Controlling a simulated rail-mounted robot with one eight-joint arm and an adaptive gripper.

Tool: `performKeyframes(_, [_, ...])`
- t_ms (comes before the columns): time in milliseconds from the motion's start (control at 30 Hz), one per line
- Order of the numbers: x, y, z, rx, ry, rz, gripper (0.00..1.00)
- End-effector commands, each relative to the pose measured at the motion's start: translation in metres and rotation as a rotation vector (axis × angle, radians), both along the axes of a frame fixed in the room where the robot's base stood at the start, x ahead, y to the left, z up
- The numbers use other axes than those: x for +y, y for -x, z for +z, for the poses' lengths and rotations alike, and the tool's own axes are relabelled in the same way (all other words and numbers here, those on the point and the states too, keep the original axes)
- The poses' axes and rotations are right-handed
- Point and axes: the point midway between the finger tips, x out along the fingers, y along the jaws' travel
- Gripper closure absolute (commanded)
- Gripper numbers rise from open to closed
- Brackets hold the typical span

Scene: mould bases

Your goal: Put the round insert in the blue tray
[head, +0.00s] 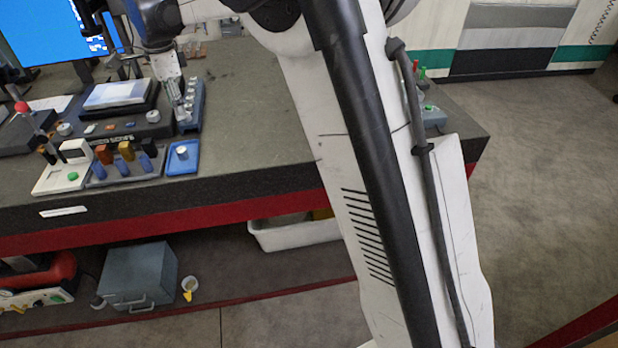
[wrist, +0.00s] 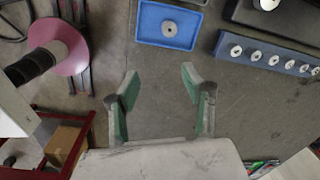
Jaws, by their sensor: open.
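The blue tray (head: 192,170) is on the bench at the right end of a row of fixtures. A small silver round insert (head: 181,153) stands inside it. In the wrist view the blue tray (wrist: 146,36) is at the top, with the round insert (wrist: 169,29) near its middle, seen from above. My gripper (wrist: 160,80) is open and empty, its two green-sided fingers spread over bare bench. The tray and insert lie beyond the fingertips, apart from them. In the head view my arm's end is at the upper left, and the finger opening is not clear there.
A blue-grey block (wrist: 268,55) with several round pieces in a row stands right of the tray in the wrist view. A grey tray (head: 98,178) with coloured pieces is left of it. The bench (head: 250,130) is clear to the tray's right.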

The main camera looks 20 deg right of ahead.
Motion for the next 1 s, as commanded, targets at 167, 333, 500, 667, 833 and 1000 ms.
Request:
performKeyframes(167, [-0.036,0.042,0.033,-0.071,0.002,0.170,0.56])
performKeyframes(333, [-0.066,0.084,0.054,-0.140,0.021,0.335,0.56])
performKeyframes(500, [-0.094,0.130,0.067,-0.208,0.053,0.498,0.56])
performKeyframes(667, [-0.117,0.175,0.071,-0.268,0.097,0.650,0.56])
performKeyframes(833, [-0.140,0.223,0.067,-0.329,0.158,0.809,0.56])
performKeyframes(1000, [-0.159,0.271,0.055,-0.382,0.234,0.964,0.56])
